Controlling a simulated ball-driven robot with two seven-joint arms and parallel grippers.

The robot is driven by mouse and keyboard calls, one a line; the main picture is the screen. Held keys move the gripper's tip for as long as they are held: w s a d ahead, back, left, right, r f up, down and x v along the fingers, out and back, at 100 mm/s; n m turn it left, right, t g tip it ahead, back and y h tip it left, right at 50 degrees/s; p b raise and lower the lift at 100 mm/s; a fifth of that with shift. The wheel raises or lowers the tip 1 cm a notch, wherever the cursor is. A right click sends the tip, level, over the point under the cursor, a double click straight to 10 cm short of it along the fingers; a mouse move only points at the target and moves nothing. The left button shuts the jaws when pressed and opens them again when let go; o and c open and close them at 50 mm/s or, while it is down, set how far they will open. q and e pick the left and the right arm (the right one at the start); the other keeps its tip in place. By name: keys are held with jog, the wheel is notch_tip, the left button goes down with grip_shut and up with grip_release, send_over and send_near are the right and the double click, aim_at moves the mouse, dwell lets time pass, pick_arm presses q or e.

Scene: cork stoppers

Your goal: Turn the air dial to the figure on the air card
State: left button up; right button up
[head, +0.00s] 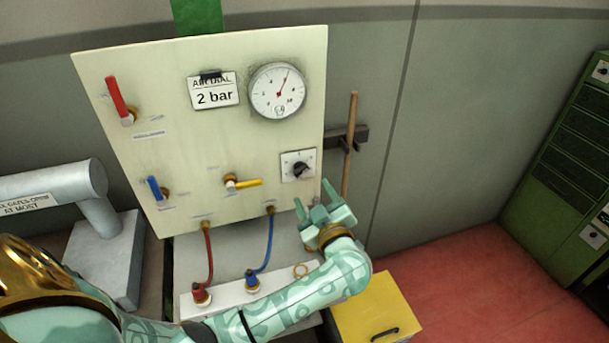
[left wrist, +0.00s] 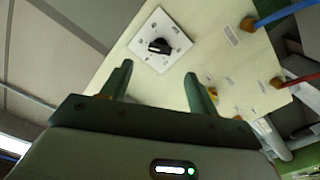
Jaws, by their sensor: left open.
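The air dial is a black knob (head: 302,170) on a white square plate (head: 287,164) at the lower right of the cream panel (head: 230,140). In the left wrist view the knob (left wrist: 159,46) shows ahead of the fingers. The air card (head: 213,91) on the panel reads "2 bar". Right of it a round gauge (head: 277,91) has a red needle pointing up and slightly right. My left gripper (head: 318,200) is open and empty, below and right of the knob and apart from it. Its fingers show in the left wrist view (left wrist: 159,85). My right gripper is not in view.
The panel also bears a red lever (head: 117,97), a blue lever (head: 154,188) and a yellow lever (head: 247,183). Red and blue hoses (head: 267,243) hang below it. A wooden stick (head: 350,140) stands in a bracket at right. A yellow box (head: 376,310) sits below.

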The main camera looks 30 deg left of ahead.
aim_at(302, 172)
pick_arm(q)
jog(key=x, duration=0.7)
jog(key=shift+w+a, duration=0.25)
jog(key=shift+a, duration=0.05)
jog(key=c, duration=1)
